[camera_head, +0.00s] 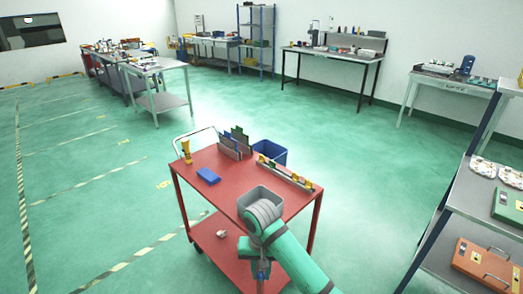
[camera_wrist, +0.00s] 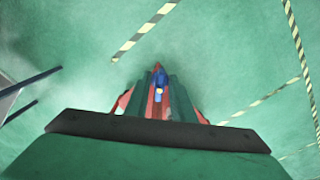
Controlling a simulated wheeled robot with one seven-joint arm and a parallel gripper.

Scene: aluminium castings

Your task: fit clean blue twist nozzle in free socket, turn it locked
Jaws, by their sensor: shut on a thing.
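My gripper (camera_head: 262,274) hangs low at the near side of the red cart, in front of its near edge. In the wrist view my gripper (camera_wrist: 160,88) is shut on a small blue nozzle (camera_wrist: 160,76), which shows a yellowish spot. The nozzle also shows as a small blue patch in the head view (camera_head: 262,266). Its cleanness cannot be told. A pale rail (camera_head: 287,175) with several yellow and green pieces stands along the right side of the cart top, away from my gripper. Which socket in it is free is too small to tell.
The red cart (camera_head: 215,190) carries a yellow bottle-like thing (camera_head: 186,151), a blue block (camera_head: 208,176), upright panels (camera_head: 236,143) and a grey bin (camera_head: 262,194). A blue bin (camera_head: 270,152) is behind it. A shelf rack (camera_head: 455,205) stands right. Floor at left is open.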

